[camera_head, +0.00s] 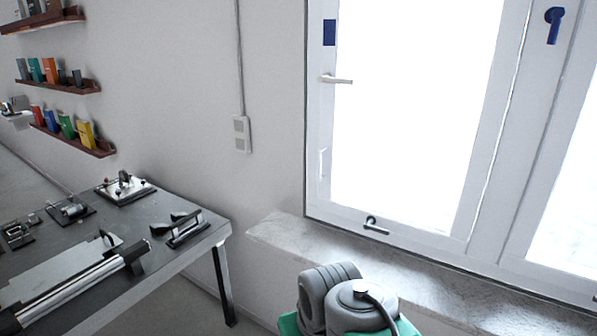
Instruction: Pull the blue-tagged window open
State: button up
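The blue-tagged window (320,120) is the white-framed sash at right of centre. Its blue tag (329,32) is a small rectangle high on the left stile. Below it, a pale lever handle (337,79) points level to the right. A slim white pull (322,163) sits lower on the same stile. A small dark metal fitting (376,225) is on the bottom rail. The sash looks flush with its frame; I see no clear gap. My gripper is not in view; grey rounded parts at the bottom centre look like my arm, well below the window.
A marble-like sill (290,232) runs under the window. Another window section with a blue handle (554,22) is at right. A grey workbench (190,245) with tools stands at lower left. Shelves (60,86) and a wall socket (241,134) are on the wall.

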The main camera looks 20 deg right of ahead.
aim_at(512, 24)
jog(key=u, duration=0.5)
jog(key=i, duration=1.3)
jog(key=z, duration=0.45)
